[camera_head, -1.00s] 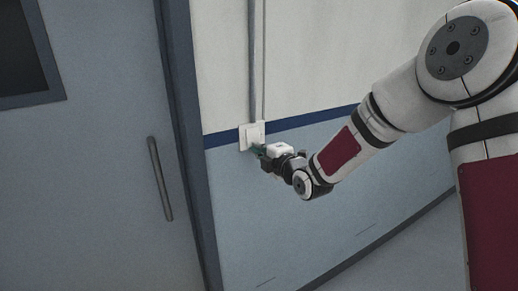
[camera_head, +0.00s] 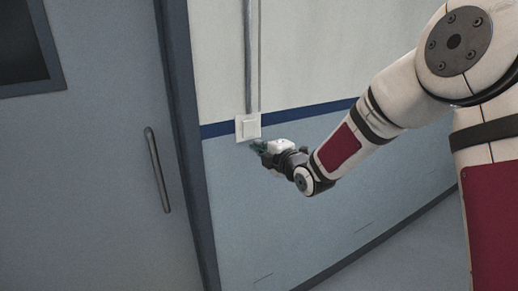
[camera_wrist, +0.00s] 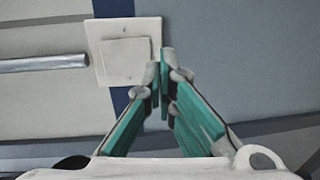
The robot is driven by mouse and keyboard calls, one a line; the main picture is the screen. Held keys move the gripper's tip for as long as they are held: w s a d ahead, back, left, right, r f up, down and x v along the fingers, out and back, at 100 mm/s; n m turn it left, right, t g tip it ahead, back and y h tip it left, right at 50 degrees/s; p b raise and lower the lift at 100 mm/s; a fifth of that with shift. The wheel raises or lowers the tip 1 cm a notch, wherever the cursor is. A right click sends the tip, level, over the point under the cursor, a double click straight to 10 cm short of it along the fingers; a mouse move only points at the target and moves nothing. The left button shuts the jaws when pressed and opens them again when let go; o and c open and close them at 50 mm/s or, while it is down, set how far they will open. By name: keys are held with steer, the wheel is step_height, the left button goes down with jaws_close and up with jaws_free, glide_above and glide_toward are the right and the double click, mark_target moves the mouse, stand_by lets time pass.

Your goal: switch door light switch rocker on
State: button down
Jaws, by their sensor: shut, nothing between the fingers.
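The light switch (camera_head: 247,127) is a white square plate with a rocker, on the wall to the right of the door frame. In the wrist view the switch plate (camera_wrist: 103,36) and its rocker (camera_wrist: 124,58) show at upper centre-left. Which way the rocker is tilted I cannot tell. My gripper (camera_head: 256,146) is just below and right of the plate in the head view. In the wrist view its teal-padded fingertips (camera_wrist: 162,70) are together, with nothing between them, beside the rocker's edge. A small gap to the plate shows in the head view.
A grey door (camera_head: 90,170) with a long bar handle (camera_head: 157,170) stands at the left, in a dark blue frame (camera_head: 190,140). A conduit (camera_head: 249,60) runs up the wall from the switch. The lower wall (camera_head: 290,215) around my gripper is clear.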

steer(key=f+b+v, duration=0.1)
steer(key=f+v, duration=0.1)
steer(key=v, duration=0.8)
steer(key=shift+s+f, duration=0.15)
steer(key=shift+f, duration=0.05)
steer(key=shift+d, duration=0.15)
